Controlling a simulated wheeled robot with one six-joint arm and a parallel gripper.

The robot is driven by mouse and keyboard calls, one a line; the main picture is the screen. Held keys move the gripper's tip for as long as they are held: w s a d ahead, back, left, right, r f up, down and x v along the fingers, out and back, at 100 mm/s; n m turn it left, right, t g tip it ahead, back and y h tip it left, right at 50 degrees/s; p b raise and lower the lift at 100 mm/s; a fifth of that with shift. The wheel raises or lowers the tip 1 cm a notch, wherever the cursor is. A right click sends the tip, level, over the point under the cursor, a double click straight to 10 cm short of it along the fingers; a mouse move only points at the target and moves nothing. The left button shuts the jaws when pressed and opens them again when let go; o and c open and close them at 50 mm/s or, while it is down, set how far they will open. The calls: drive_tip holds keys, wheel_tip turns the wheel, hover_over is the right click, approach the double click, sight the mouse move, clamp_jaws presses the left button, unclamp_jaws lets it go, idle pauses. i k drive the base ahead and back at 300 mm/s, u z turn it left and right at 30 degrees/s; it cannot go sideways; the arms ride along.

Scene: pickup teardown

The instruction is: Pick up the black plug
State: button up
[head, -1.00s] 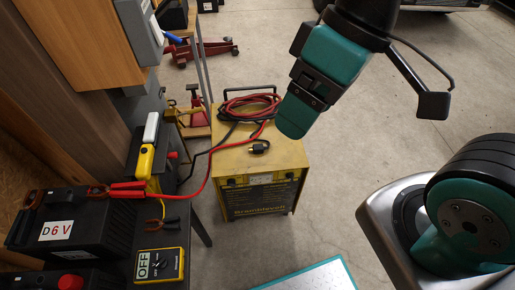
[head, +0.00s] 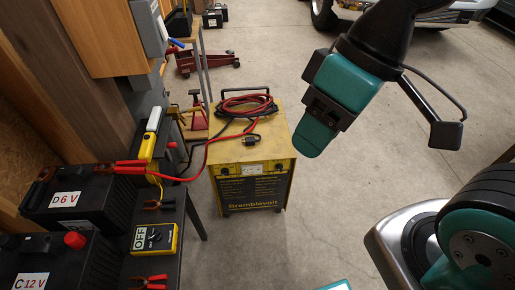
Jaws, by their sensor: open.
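The black plug (head: 252,140) lies on the top of the yellow charger (head: 275,158), near its front edge, with small metal prongs that are hard to make out. My gripper (head: 313,140) is teal and black and hangs to the right of the plug in the head view, apart from it. It is open with nothing seen in it, though the gap between its fingers is hard to see from this angle.
A coil of red and black cables (head: 247,106) lies behind the plug. A red cable runs left to the D 6V battery (head: 68,203). Floor right of the charger is clear.

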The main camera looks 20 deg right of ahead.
sight(249, 141)
drive_tip(key=z, duration=0.6)
drive_tip(key=i, duration=0.8)
drive_tip(key=u, duration=1.9)
